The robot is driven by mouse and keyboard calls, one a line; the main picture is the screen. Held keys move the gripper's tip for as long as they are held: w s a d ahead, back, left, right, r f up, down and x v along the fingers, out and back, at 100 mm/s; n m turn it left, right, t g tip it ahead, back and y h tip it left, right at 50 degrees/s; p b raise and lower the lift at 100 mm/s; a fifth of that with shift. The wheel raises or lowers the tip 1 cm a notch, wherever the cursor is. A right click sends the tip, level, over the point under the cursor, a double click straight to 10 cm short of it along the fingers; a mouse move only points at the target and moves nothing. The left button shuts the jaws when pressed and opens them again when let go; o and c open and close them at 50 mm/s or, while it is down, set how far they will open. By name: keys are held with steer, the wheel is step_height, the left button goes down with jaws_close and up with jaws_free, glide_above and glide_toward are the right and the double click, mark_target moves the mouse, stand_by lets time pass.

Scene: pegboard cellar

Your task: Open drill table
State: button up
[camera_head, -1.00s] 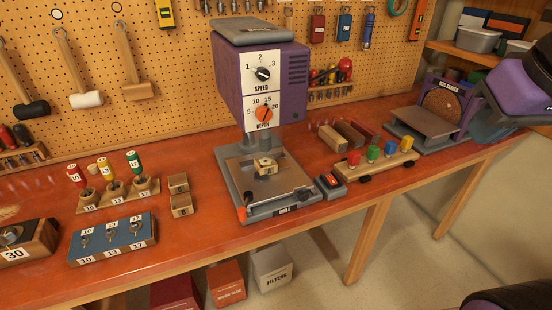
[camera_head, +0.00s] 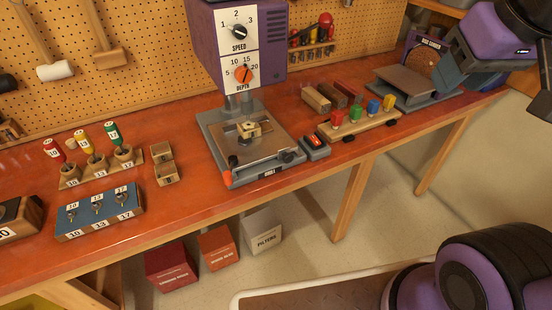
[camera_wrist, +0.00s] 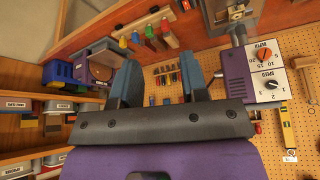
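The purple drill press (camera_head: 238,55) stands on the orange-red bench with speed and depth dials on its white face. Its grey drill table (camera_head: 285,140) lies under the head, with a small wooden block (camera_head: 248,129) on it. An orange-tipped lever (camera_head: 232,162) is at the table's front left and a dark knob (camera_head: 290,156) at its front right. The wrist view shows the drill press (camera_wrist: 236,80) upside down at the right. My gripper (camera_wrist: 160,85) is open and empty, its two blue-grey fingers apart. In the head view it is at the upper right, away from the drill table.
A wooden toy car (camera_head: 360,124) with coloured pegs and a small red-and-black box (camera_head: 314,147) sit right of the drill. A disc sander (camera_head: 415,85) stands farther right. A numbered rack (camera_head: 98,212) and pegs in holders are left. Boxes (camera_head: 218,247) lie below the bench.

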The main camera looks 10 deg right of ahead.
steer(key=w+a+f+g, duration=0.1)
steer(key=w+a+f, duration=0.15)
steer(key=w, duration=0.55)
steer(key=n+g, duration=0.4)
glide_toward(288, 155)
steer(key=shift+w, duration=0.15)
step_height(288, 155, down, 10)
steer(key=shift+f, duration=0.15)
